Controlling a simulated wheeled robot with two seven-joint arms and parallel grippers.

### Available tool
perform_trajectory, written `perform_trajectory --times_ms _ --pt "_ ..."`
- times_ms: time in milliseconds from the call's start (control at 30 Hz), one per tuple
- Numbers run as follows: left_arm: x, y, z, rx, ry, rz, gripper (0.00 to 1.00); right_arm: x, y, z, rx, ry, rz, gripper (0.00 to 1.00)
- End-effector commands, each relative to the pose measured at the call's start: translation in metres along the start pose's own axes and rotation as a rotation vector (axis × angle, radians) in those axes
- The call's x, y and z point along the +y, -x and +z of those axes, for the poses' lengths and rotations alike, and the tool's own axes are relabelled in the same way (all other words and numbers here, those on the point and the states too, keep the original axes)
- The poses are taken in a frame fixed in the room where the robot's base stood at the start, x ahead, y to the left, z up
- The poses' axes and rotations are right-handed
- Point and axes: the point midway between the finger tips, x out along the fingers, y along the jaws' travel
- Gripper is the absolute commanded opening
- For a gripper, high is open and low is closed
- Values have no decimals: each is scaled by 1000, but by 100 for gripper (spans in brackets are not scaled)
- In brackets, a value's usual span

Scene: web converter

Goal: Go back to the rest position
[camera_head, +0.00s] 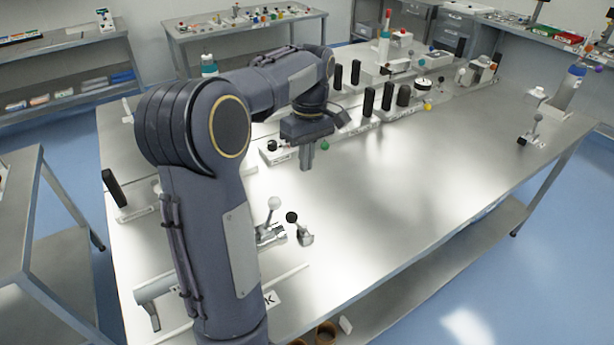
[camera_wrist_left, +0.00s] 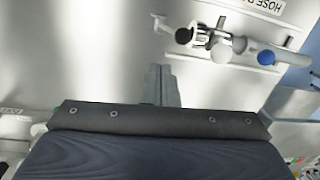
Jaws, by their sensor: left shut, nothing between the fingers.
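My left arm comes in from the left in the head view and bends over the metal table (camera_head: 400,200). My left gripper (camera_head: 307,165) points down above the tabletop, its fingers together with nothing between them. In the left wrist view the closed fingers (camera_wrist_left: 162,85) show over bare metal. My right gripper is not in view.
Ball-handled valves (camera_head: 290,228) stand near the table's front left, partly behind my arm; they also show in the left wrist view (camera_wrist_left: 222,48). Several black upright handles (camera_head: 369,102) line the back. A bottle (camera_head: 567,88) stands at the right. The middle of the table is clear.

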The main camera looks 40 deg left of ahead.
Motion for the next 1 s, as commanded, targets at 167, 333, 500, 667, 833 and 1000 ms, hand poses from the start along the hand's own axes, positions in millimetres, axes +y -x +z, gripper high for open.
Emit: perform_trajectory --times_ms 167,333,500,667,833,1000 --pt "-2 17 0 1 0 0 0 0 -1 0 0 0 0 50" --pt "-2 20 0 0 0 0 0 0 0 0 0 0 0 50" --pt "-4 20 1 -4 -10 7 0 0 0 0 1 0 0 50" --pt "-20 17 23 -38 -153 96 0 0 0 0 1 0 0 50" --pt "-54 7 78 -53 -471 294 0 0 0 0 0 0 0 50" --pt "-90 -14 142 13 -793 487 0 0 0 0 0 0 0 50"
